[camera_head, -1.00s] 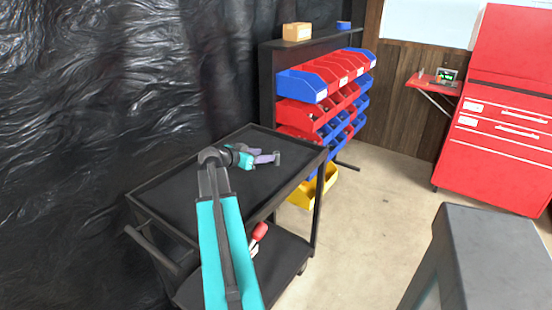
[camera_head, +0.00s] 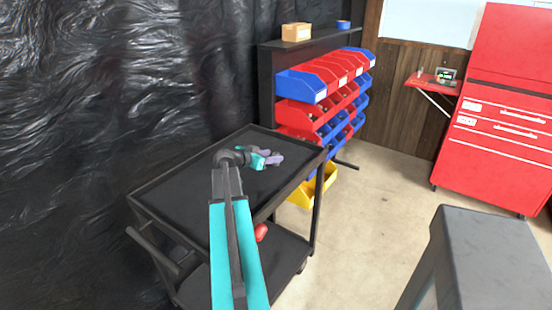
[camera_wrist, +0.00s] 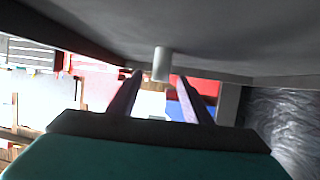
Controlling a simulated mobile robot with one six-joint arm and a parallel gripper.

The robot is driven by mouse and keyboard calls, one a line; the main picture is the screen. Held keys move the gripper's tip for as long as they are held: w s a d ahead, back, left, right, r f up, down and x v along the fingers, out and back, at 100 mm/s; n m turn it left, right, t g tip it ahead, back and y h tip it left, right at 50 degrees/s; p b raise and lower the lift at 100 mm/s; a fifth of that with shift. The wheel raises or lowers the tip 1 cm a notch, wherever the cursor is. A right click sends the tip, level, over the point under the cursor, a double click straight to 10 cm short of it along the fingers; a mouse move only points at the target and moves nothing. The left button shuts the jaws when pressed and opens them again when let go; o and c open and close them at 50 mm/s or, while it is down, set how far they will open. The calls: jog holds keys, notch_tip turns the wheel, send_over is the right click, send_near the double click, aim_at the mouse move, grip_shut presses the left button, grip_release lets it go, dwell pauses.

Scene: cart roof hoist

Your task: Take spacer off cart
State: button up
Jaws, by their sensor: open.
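The spacer (camera_wrist: 162,64) is a small pale grey cylinder standing on the dark top of the cart (camera_wrist: 230,35), which appears inverted in the wrist view. My gripper (camera_wrist: 160,77) is open, its two purple fingers on either side of the spacer in that view, with gaps showing. I cannot tell how deep the spacer sits between them. In the head view, my gripper (camera_head: 273,157) is low over the far right part of the black cart top (camera_head: 190,195). The spacer is not clearly distinguishable there, lost among the fingers.
The cart top has a raised rim and is otherwise bare. A red object (camera_head: 260,232) on the lower shelf is partly hidden by my arm. A rack of red and blue bins (camera_head: 300,85) stands behind the cart. A grey block-like stand (camera_head: 495,240) is at lower right.

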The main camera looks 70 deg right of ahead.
jog(key=shift+x, duration=0.85)
grip_shut()
jog(key=shift+r, duration=0.1)
jog(key=shift+r+b, duration=0.5)
jog(key=shift+r, duration=1.2)
jog(key=s+a+b, duration=0.1)
jog(key=s+a, duration=0.2)
jog(key=s+a+b, duration=0.2)
jog(key=s+a, duration=0.1)
jog(key=s+a+r+b, duration=0.1)
jog(key=s+a, duration=0.1)
jog(key=a, duration=0.2)
jog(key=shift+s+a+b, duration=0.1)
jog(key=shift+s+b, duration=0.25)
jog(key=shift+s, duration=0.05)
jog(key=b, duration=0.4)
jog(key=shift+s+a, duration=0.25)
